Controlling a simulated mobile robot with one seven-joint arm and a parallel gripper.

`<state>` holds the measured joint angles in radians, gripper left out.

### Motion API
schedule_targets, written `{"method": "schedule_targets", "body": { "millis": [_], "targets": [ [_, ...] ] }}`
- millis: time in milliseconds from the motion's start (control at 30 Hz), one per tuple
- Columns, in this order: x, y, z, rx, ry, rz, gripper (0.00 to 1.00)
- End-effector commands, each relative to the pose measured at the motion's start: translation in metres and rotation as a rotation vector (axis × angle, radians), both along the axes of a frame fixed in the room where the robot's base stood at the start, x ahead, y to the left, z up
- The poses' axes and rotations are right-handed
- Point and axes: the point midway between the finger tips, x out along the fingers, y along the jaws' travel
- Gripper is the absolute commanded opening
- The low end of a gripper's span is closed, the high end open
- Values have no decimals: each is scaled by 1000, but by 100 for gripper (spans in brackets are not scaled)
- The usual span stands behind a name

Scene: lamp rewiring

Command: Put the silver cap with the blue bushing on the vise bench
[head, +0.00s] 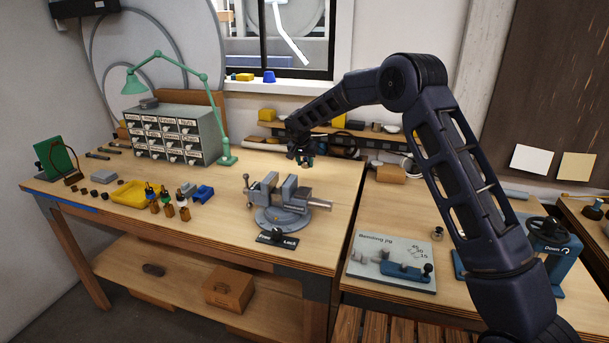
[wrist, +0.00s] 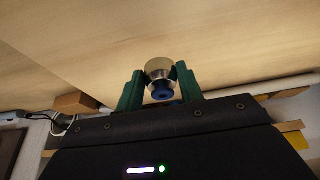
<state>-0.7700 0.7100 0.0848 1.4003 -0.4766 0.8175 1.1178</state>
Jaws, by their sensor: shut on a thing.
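My gripper (head: 305,162) is above the back right part of the vise bench (head: 235,232) in the head view, behind the vise. In the wrist view its two green fingers are shut on the silver cap (wrist: 159,68). The blue bushing (wrist: 162,92) shows at the cap's end between the fingers. The wooden surface lies beyond the cap; I cannot tell how large the gap is. In the head view the cap is too small to make out.
A grey vise (head: 284,207) stands near the bench's front right. A drawer cabinet (head: 170,134), a green lamp (head: 205,75) and a yellow tray (head: 123,193) are further left, with several small parts. A bending jig (head: 392,260) lies on the right bench. The wood left of the vise's back is clear.

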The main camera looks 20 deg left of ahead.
Motion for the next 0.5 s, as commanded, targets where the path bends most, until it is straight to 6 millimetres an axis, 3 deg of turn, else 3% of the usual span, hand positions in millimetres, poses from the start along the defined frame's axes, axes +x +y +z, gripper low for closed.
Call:
{"method": "schedule_targets", "body": {
  "millis": [333,500],
  "targets": [
    [0,0,-25,0,0,-1,11],
    [0,0,-50,-1,1,0,11]
  ]
}}
